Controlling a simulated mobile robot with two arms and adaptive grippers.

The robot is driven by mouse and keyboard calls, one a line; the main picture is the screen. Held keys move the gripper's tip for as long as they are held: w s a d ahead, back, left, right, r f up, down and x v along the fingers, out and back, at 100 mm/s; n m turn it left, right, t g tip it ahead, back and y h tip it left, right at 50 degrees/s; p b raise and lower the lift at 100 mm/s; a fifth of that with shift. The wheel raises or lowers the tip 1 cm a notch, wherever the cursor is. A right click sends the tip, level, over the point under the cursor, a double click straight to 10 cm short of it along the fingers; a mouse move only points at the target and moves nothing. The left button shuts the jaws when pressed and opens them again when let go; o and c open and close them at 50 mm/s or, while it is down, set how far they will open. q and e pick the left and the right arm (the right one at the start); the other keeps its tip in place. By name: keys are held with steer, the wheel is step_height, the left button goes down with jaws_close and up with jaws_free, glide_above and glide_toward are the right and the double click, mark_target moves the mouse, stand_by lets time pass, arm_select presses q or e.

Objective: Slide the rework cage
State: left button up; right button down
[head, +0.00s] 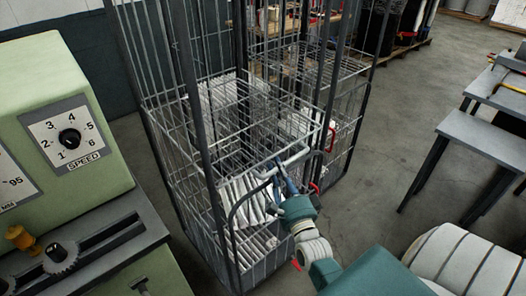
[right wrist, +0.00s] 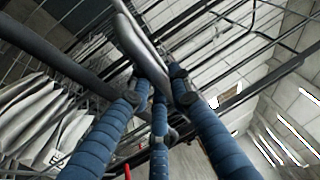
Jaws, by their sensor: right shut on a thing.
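The rework cage (head: 152,135) is a tall wire-mesh cage with dark posts in the middle of the head view. White pleated filters (head: 243,200) lie inside it, and they also show at the left of the right wrist view (right wrist: 35,115). My right gripper (head: 279,180) is at the cage's near right side, shut on a light grey bar of the cage. In the right wrist view its blue ribbed fingers (right wrist: 160,95) close around that bar (right wrist: 137,38). The fingers hide part of the bar. My left gripper is not in view.
A green machine (head: 50,90) with a speed dial stands close on the left of the cage. Bare concrete floor (head: 395,130) lies between cage and benches. Pallets and goods stand behind.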

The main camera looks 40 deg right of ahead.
steer(key=shift+s+d+p, duration=0.2)
steer(key=shift+s+p, duration=0.25)
steer(key=shift+s, duration=2.3)
steer(key=c, duration=1.6)
jaws_free()
steer(key=shift+o, duration=0.2)
steer(key=shift+w, duration=0.1)
steer(key=v, duration=1.2)
